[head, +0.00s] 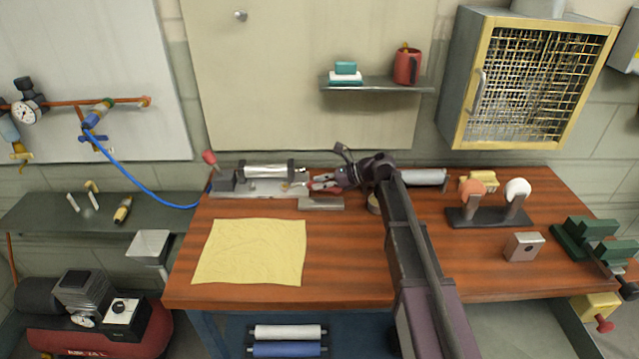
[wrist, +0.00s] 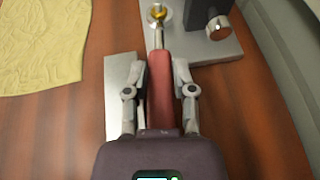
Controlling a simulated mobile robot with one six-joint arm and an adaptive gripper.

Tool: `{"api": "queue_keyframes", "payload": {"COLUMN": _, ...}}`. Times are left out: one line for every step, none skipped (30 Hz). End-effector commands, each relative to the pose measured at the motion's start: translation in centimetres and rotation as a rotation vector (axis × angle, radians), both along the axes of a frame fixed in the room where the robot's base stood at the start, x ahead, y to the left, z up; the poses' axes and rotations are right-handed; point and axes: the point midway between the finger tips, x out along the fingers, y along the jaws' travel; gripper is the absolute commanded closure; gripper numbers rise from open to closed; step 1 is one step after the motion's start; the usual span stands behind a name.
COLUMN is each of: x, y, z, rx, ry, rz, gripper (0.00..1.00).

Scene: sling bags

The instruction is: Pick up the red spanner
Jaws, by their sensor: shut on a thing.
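The red spanner (wrist: 162,92) has a red handle and a grey metal head. In the wrist view its handle lies lengthwise between the fingers of my gripper (wrist: 160,75), which is shut on it. The spanner's head points away from me and reaches a brass fitting (wrist: 158,13); I cannot tell whether they touch. In the head view my gripper (head: 326,182) is low over the back of the bench, just right of the metal fixture (head: 262,189). Only a little red of the spanner shows there. I cannot tell whether the spanner is clear of the bench.
A flat metal block (head: 321,204) lies beside the gripper on the wooden bench (head: 345,265). A yellow cloth (head: 250,252) lies at front left. A buffing stand (head: 490,213), a small metal box (head: 523,247) and a green vise (head: 592,238) are right. The bench's middle front is bare.

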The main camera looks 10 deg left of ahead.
Motion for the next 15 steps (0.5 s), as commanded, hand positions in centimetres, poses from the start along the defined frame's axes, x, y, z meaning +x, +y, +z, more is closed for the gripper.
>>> {"api": "queue_keyframes", "payload": {"x": 0.0, "y": 0.1, "z": 0.5, "rx": 0.007, "ry": 0.002, "rz": 0.000, "gripper": 1.00}}
{"api": "queue_keyframes", "payload": {"x": 0.0, "y": 0.1, "z": 0.7, "rx": 0.007, "ry": 0.002, "rz": 0.000, "gripper": 1.00}}
{"api": "queue_keyframes", "payload": {"x": 0.0, "y": 0.1, "z": 0.9, "rx": 0.008, "ry": 0.001, "rz": -0.001, "gripper": 1.00}}
{"api": "queue_keyframes", "payload": {"x": 0.0, "y": 0.1, "z": 1.1, "rx": 0.008, "ry": 0.001, "rz": -0.001, "gripper": 1.00}}
{"api": "queue_keyframes", "payload": {"x": 0.0, "y": 0.1, "z": 1.4, "rx": 0.008, "ry": 0.001, "rz": -0.001, "gripper": 1.00}}
{"api": "queue_keyframes", "payload": {"x": 0.0, "y": 0.1, "z": 1.7, "rx": 0.009, "ry": 0.002, "rz": -0.001, "gripper": 1.00}}
{"api": "queue_keyframes", "payload": {"x": 0.0, "y": 0.1, "z": 1.9, "rx": 0.009, "ry": 0.002, "rz": -0.001, "gripper": 1.00}}
{"api": "queue_keyframes", "payload": {"x": 0.0, "y": 0.1, "z": 2.2, "rx": 0.009, "ry": 0.002, "rz": -0.001, "gripper": 1.00}}
{"api": "queue_keyframes", "payload": {"x": 0.0, "y": 0.1, "z": 2.5, "rx": 0.010, "ry": 0.002, "rz": -0.001, "gripper": 1.00}}
{"api": "queue_keyframes", "payload": {"x": 0.0, "y": 0.1, "z": 2.8, "rx": 0.010, "ry": 0.002, "rz": -0.001, "gripper": 1.00}}
{"api": "queue_keyframes", "payload": {"x": 0.1, "y": 0.1, "z": 3.1, "rx": 0.010, "ry": 0.002, "rz": -0.001, "gripper": 1.00}}
{"api": "queue_keyframes", "payload": {"x": 0.1, "y": 0.0, "z": 3.5, "rx": 0.010, "ry": 0.002, "rz": -0.003, "gripper": 1.00}}
{"api": "queue_keyframes", "payload": {"x": 0.1, "y": 0.0, "z": 3.8, "rx": 0.010, "ry": 0.002, "rz": -0.003, "gripper": 1.00}}
{"api": "queue_keyframes", "payload": {"x": 0.1, "y": 0.0, "z": 4.2, "rx": 0.009, "ry": 0.001, "rz": -0.002, "gripper": 1.00}}
{"api": "queue_keyframes", "payload": {"x": -1.4, "y": 0.5, "z": 3.7, "rx": 0.009, "ry": 0.001, "rz": 0.001, "gripper": 1.00}}
